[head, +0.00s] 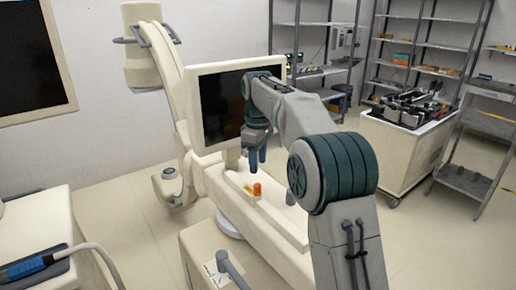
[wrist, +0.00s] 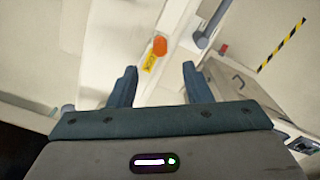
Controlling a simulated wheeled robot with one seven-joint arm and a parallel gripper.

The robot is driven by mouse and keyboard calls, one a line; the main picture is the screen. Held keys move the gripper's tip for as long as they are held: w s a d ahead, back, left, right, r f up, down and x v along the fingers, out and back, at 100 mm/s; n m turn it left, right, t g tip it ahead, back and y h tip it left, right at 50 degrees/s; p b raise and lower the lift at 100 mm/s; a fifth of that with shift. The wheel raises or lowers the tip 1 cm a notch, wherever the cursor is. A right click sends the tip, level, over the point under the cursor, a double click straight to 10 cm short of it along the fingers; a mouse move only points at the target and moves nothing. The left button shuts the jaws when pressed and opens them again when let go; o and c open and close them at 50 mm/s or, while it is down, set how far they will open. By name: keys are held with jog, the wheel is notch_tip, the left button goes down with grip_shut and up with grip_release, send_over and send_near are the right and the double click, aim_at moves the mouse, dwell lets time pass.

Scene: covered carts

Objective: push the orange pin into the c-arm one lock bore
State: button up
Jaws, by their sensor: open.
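The orange pin (head: 257,189) stands out from the cream top of the C-arm unit (head: 290,222), beside a small yellow label (head: 248,188). In the wrist view the pin (wrist: 160,46) lies beyond the fingertips, near the middle of the gap's width. How deep the pin sits and the bore itself cannot be made out. My gripper (head: 258,160) is open and empty, pointing down above the pin and apart from it. Its two fingers (wrist: 160,68) are spread in the wrist view.
A dark monitor (head: 216,105) stands right behind my arm. A grey handle (head: 233,270) sticks up from the unit's near side. A cart with equipment (head: 402,140) and shelves (head: 420,45) stand at the back right. Open floor lies left of the unit.

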jog(key=shift+r, duration=2.2)
jog(key=s+d+m+t, duration=0.1)
jog(key=s+d+m, duration=0.25)
jog(key=s, duration=0.45)
jog(key=s+d+m+t, duration=0.1)
jog(key=s+d+m, duration=0.25)
jog(key=s, duration=0.45)
jog(key=s+d+f+m+t, duration=0.1)
jog(key=s+d+f+m, duration=0.1)
jog(key=s+f, duration=0.3)
jog(key=s+d+f+m, duration=0.3)
jog(key=s+f, duration=0.2)
jog(key=s, duration=0.7)
jog(key=shift+s+d+f+m+t, duration=0.15)
jog(key=shift+s+d+m+t, duration=0.1)
jog(key=shift+s+m+t, duration=0.15)
jog(key=shift+w, duration=0.1)
